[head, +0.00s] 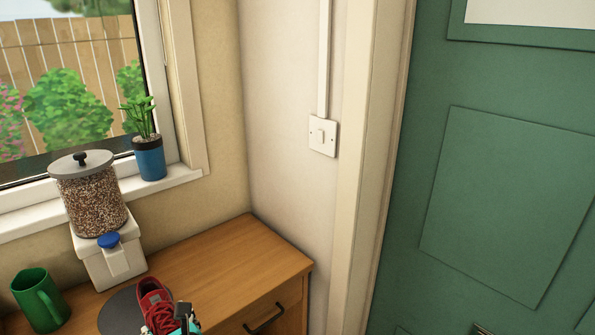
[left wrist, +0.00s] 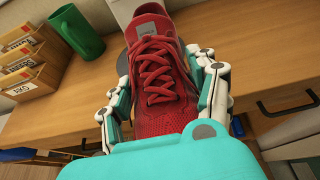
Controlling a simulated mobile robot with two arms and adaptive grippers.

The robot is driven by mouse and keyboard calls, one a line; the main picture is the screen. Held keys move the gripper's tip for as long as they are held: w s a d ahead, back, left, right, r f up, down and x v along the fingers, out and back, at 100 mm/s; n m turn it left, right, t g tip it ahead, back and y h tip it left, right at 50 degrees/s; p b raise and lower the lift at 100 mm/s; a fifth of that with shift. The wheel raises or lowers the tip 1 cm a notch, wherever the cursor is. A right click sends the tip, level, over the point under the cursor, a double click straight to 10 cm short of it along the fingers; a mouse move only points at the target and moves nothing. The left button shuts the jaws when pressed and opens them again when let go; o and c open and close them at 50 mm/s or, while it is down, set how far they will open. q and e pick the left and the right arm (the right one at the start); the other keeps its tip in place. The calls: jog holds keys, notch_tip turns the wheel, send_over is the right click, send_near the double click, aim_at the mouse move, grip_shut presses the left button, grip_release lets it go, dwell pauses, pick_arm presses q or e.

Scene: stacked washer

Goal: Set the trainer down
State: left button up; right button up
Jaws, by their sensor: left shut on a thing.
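The red trainer (head: 153,295) has red laces and a grey tongue label. It shows large in the left wrist view (left wrist: 155,72), toe toward my palm. My left gripper (left wrist: 160,72) is shut on it, with white and teal fingers along both sides. In the head view my left gripper (head: 182,319) is at the bottom edge, at the near end of the trainer. The trainer is over or beside a dark grey round mat (head: 113,317) on the wooden cabinet top (head: 215,262). Whether its sole touches anything is hidden. My right gripper is not in view.
A green mug (head: 40,300) and a white dispenser with a seed-filled jar (head: 92,202) stand left of the trainer. A blue plant pot (head: 149,160) is on the sill. The cabinet top right of the trainer is clear.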

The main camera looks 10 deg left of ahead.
pick_arm(q)
jog(key=s+d+r+m+t+h, duration=0.1)
jog(key=s+d+r+m+h, duration=0.1)
jog(key=d, duration=0.4)
jog(key=s+d+r+m+t+h+p, duration=0.1)
jog(key=d+r+m+t, duration=0.1)
jog(key=d+r, duration=0.2)
jog(key=shift+s+d+h+p, duration=0.3)
jog(key=shift+s+d+h, duration=0.1)
jog(key=shift+d, duration=0.75)
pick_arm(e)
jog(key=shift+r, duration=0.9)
